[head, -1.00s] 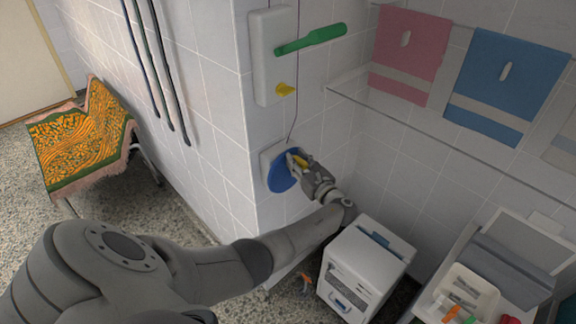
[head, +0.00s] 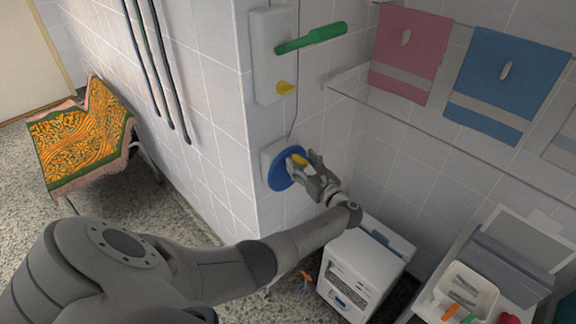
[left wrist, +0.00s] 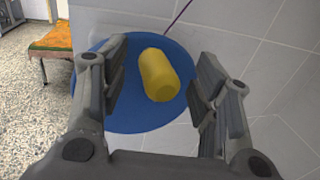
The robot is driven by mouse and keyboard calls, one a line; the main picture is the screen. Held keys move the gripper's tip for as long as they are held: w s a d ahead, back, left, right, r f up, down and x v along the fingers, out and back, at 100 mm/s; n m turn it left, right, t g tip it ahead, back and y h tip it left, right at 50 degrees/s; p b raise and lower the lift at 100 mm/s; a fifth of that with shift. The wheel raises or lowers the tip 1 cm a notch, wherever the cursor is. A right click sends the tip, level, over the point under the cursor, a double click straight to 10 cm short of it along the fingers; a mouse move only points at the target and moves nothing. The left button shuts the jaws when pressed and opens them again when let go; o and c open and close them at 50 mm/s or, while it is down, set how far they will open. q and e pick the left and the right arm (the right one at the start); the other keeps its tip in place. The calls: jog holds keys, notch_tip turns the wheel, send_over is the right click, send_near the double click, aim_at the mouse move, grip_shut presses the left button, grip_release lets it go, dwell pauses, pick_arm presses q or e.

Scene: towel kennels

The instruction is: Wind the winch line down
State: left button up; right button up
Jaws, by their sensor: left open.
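The winch is a blue disc (head: 279,172) with a yellow knob (head: 298,160), on a pale plate on the tiled wall. A thin dark line (head: 297,98) runs up from it along the wall; it looks purple in the left wrist view (left wrist: 180,13). My left gripper (head: 311,166) is open in front of the disc. In the left wrist view the yellow knob (left wrist: 160,75) lies between the spread fingers (left wrist: 155,90), with gaps on both sides. The blue disc (left wrist: 128,112) is behind it. My right gripper is not in view.
Above the winch is a white wall plate (head: 268,70) with a green lever (head: 312,38) and a small yellow knob (head: 286,88). A glass shelf (head: 440,125) juts out to the right, near pink and blue towels. A white cabinet (head: 365,265) stands below my left forearm.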

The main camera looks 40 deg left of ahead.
pick_arm(q)
jog(key=d, duration=0.7)
jog(key=shift+s, duration=0.35)
jog(key=s+d+f+n+g+h+b, duration=0.1)
jog(key=s+f+h+b, duration=0.15)
jog(key=s+f, duration=0.65)
jog(key=s+d+f+n+g+h+b, duration=0.1)
jog(key=s+f+h, duration=0.15)
jog(key=f, duration=1.35)
jog(key=s+d+f+n+g+h+b, duration=0.15)
jog(key=s+f+h, duration=0.3)
jog(key=f, duration=0.75)
jog(key=s+d+f+n+h+b, duration=0.2)
jog(key=s+f+n, duration=0.3)
jog(key=s+f, duration=0.3)
jog(key=s+d+f+n+g+h+b, duration=0.1)
jog(key=s+d+f+n+h+b, duration=0.2)
jog(key=s+f, duration=0.5)
jog(key=s+d+f+n+h+b, duration=0.2)
jog(key=s+f+n, duration=0.6)
jog(key=s, duration=1.2)
jog(key=shift+s+d+g+b, duration=0.35)
jog(key=shift+d+b, duration=0.5)
jog(key=shift+d, duration=0.3)
